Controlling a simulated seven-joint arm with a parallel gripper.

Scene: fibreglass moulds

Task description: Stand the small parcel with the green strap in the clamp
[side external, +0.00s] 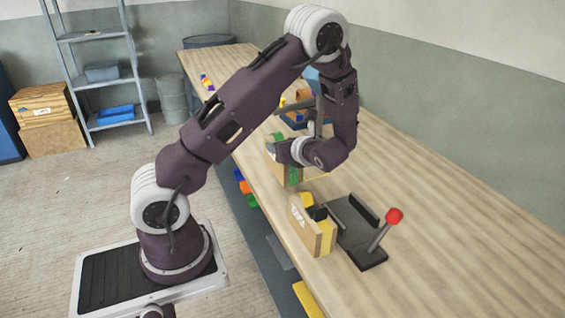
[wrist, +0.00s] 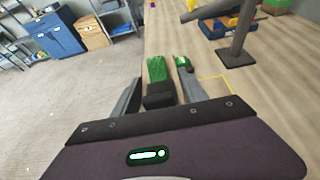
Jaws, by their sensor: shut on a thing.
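My gripper (side external: 283,152) is shut on the small parcel with the green strap (side external: 294,176), above the near edge of the bench. My wrist and fingers hide much of the parcel in the side view. In the wrist view, the green strap (wrist: 157,68) and a black block (wrist: 160,96) show between my fingers. I cannot tell whether the parcel touches the bench. The clamp (side external: 352,222) is a dark base with upright plates and a red-knobbed lever (side external: 394,216), nearer the side camera than my gripper. A parcel with a yellow strap (side external: 325,238) stands beside the clamp.
A dark post stand (wrist: 236,54) rises from the bench beyond my gripper. A blue tray with blocks (wrist: 214,27) lies behind it. A yellow outline (wrist: 216,79) marks the bench right of my fingers. The bench right of the clamp is clear.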

